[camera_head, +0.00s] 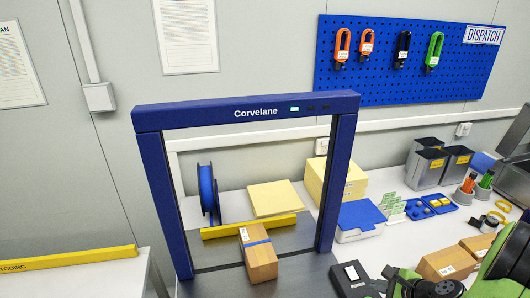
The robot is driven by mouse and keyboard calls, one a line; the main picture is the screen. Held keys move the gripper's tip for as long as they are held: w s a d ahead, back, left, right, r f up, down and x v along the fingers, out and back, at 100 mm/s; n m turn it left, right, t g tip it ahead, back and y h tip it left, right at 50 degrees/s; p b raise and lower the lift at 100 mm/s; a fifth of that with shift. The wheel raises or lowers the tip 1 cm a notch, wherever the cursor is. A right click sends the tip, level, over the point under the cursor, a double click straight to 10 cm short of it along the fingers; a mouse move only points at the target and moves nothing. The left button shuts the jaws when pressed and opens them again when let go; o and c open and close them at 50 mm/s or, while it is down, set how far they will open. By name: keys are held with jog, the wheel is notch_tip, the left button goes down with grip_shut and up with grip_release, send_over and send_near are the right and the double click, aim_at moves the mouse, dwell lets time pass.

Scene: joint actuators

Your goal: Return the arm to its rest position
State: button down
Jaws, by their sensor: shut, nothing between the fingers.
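My arm (505,262), green and black, reaches in from the lower right corner. Its dark end, my gripper (382,284), is at the bottom edge, just right of a black boxy device (353,274). The fingers are small and partly cut off by the frame; they look shut, and I see nothing held. A cardboard parcel (261,262) with a blue stripe lies in the opening of the blue scanner arch (150,185), apart from my gripper.
Brown boxes (447,262), pen cups (461,197), a blue tray (418,210) and dark bins (427,167) crowd the right of the table. A yellow bar (248,226) and blue spool (208,194) are beyond the arch. A pegboard (340,88) hangs behind.

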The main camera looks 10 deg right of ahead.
jog(key=a+r+n+g, duration=0.3)
jog(key=a+r+n, duration=0.8)
jog(key=a+n, duration=0.3)
jog(key=s+a+r+n+h, duration=0.1)
jog(key=s+a+r+n, duration=0.3)
jog(key=s, duration=0.3)
jog(key=s+a+r+n+h, duration=0.1)
jog(key=s+a+r+n, duration=0.3)
jog(key=s+n, duration=0.2)
jog(key=shift+s+a, duration=0.4)
jog(key=shift+s, duration=0.45)
jog(key=shift+r, duration=0.1)
